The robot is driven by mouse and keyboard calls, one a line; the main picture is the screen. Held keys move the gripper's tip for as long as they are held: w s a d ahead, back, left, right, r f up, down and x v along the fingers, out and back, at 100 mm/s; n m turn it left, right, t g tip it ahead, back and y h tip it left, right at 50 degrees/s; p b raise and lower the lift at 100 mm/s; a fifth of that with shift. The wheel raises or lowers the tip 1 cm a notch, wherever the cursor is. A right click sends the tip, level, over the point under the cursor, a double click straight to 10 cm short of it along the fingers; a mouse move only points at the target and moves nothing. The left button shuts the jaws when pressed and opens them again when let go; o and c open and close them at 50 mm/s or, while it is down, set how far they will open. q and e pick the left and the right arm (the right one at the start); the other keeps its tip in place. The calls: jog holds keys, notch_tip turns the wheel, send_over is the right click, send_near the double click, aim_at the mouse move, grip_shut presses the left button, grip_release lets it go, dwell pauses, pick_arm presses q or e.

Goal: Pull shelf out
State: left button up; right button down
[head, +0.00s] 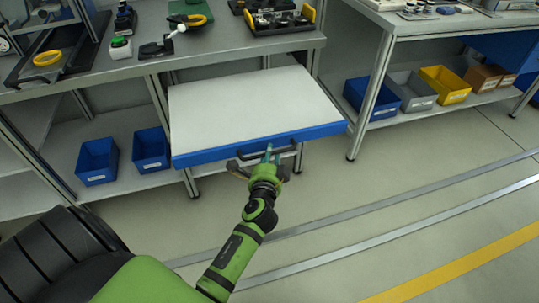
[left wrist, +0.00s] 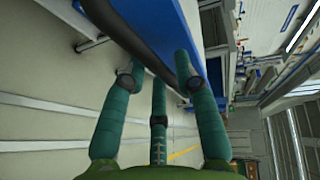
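The shelf (head: 250,105) is a light grey board with a blue front edge (head: 205,155). It juts out from under the workbench toward me. A dark bar handle (head: 289,149) is fixed to the blue front. My left gripper (head: 268,158) is at this handle, its green fingers reaching across it. In the left wrist view, the dark handle (left wrist: 128,38) passes among the teal fingers (left wrist: 158,95), close to the blue edge (left wrist: 165,22). How tightly the fingers close is not clear. My right gripper is not in view.
The workbench (head: 225,50) above carries tools and trays. Blue bins (head: 97,162) stand on a lower rack at left. A second bench (head: 430,25) at right has blue, grey and yellow bins (head: 445,85) below. The floor in front is clear, with metal strips and a yellow line (head: 455,268).

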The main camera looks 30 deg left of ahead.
pick_arm(q)
jog(key=v, duration=0.7)
jog(key=shift+s, duration=0.2)
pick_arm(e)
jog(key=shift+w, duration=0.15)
pick_arm(q)
jog(key=shift+d, duration=0.1)
